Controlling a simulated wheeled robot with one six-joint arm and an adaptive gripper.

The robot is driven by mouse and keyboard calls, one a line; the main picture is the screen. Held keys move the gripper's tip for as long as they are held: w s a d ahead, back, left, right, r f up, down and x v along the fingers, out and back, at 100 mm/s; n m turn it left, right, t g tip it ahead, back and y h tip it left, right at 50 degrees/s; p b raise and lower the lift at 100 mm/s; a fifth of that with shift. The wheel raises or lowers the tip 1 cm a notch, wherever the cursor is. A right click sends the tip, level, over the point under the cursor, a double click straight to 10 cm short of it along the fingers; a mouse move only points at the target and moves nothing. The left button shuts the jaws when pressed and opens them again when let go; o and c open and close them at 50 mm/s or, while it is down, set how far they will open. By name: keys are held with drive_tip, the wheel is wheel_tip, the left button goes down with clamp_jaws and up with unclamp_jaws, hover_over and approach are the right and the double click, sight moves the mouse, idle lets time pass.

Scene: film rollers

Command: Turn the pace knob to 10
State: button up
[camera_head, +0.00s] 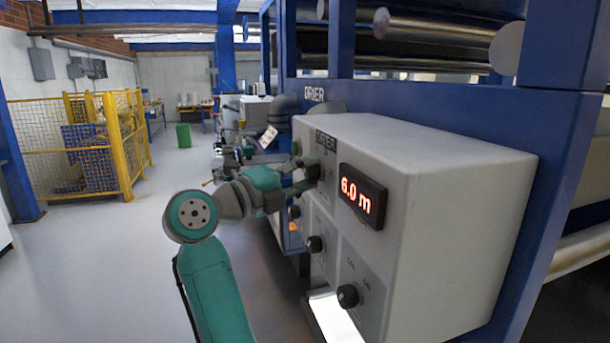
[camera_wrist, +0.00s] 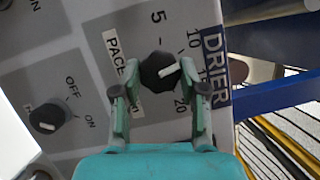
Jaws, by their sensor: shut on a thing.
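The pace knob (camera_wrist: 158,76) is black with a white pointer line, on the grey panel beside a PACE label (camera_wrist: 116,46). Its dial is marked 5, 10, 15 and 20. The pointer aims right and slightly up in the wrist view, between the 10 and 15 marks as far as I can tell. My gripper (camera_wrist: 161,80) has one green finger on each side of the knob and is shut on it. In the head view my gripper (camera_head: 293,186) reaches the front of the control box (camera_head: 440,165), and its knob (camera_head: 312,172) is partly covered. The red display (camera_head: 360,195) reads 6.0 m.
More black knobs sit lower on the panel, one at the middle (camera_head: 315,244) and one nearer (camera_head: 348,296). An OFF/ON knob (camera_wrist: 48,115) lies left in the wrist view. Blue machine frame (camera_head: 560,150) surrounds the box. A yellow fence (camera_head: 125,145) stands far left, with clear floor between.

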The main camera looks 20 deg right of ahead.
drive_tip(key=shift+n+y, duration=0.4)
drive_tip(key=shift+n, duration=0.7)
drive_tip(key=o, duration=1.1)
drive_tip(key=shift+o, duration=0.2)
drive_tip(key=shift+a, duration=0.1)
drive_tip(key=v, duration=1.2)
drive_tip(key=shift+r, duration=0.15)
